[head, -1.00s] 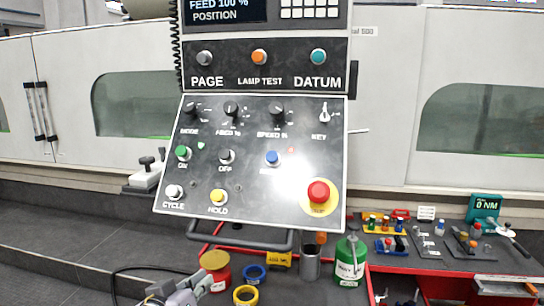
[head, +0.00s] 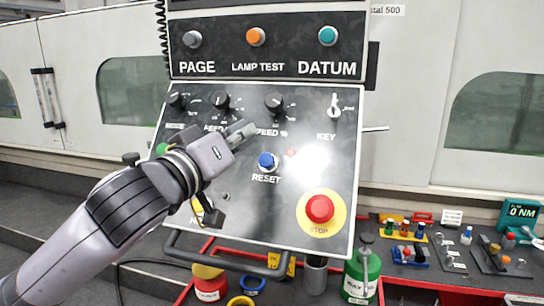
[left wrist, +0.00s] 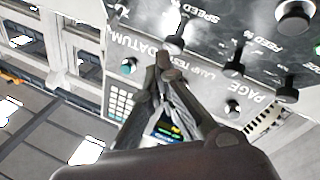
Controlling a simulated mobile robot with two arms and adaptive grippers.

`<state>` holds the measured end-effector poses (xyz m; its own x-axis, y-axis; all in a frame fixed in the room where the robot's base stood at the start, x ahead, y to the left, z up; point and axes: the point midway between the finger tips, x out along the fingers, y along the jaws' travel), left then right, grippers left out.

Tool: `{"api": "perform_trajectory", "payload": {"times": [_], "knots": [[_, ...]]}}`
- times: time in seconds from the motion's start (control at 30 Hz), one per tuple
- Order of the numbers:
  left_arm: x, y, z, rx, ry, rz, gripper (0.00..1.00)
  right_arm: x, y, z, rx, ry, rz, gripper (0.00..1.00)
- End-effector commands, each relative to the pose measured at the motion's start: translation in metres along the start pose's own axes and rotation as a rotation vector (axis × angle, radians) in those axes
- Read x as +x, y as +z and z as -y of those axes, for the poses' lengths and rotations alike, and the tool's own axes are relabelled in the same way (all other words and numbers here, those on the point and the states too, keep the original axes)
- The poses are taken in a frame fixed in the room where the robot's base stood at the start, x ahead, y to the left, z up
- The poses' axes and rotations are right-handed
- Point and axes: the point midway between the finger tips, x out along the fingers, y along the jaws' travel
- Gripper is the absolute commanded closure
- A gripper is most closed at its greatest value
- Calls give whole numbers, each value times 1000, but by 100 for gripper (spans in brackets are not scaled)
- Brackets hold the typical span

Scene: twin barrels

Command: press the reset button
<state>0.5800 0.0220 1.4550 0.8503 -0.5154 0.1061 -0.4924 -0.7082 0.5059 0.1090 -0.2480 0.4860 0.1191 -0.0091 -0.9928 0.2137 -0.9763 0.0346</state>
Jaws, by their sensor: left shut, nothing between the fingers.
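The blue reset button (head: 267,161) sits on the sloped black control panel (head: 240,222), with the label RESET below it. My left gripper (head: 250,127) is shut and empty in front of the panel, up and to the left of the blue button in the head view. Its arm covers the lower left part of the panel. In the left wrist view the closed fingers (left wrist: 166,75) show against the panel, which appears upside down; the blue button cannot be made out there. My right gripper is not in view.
A red stop button (head: 319,208) on a yellow disc is below right of the reset button. Knobs (head: 274,101) and a key switch (head: 335,106) line the panel's upper part. A red bench (head: 398,272) with cans and tools stands below.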

Motion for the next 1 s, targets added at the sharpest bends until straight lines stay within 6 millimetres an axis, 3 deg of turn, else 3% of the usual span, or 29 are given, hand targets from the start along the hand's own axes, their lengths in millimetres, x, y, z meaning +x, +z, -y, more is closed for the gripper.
{"api": "perform_trajectory", "payload": {"times": [0.27,0.67,1.0], "knots": [[1,1,1,0,-1,1,100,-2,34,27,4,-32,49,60],[31,26,25,0,-3,0,100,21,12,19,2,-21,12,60],[57,43,42,-1,-1,1,100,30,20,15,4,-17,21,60]]}}
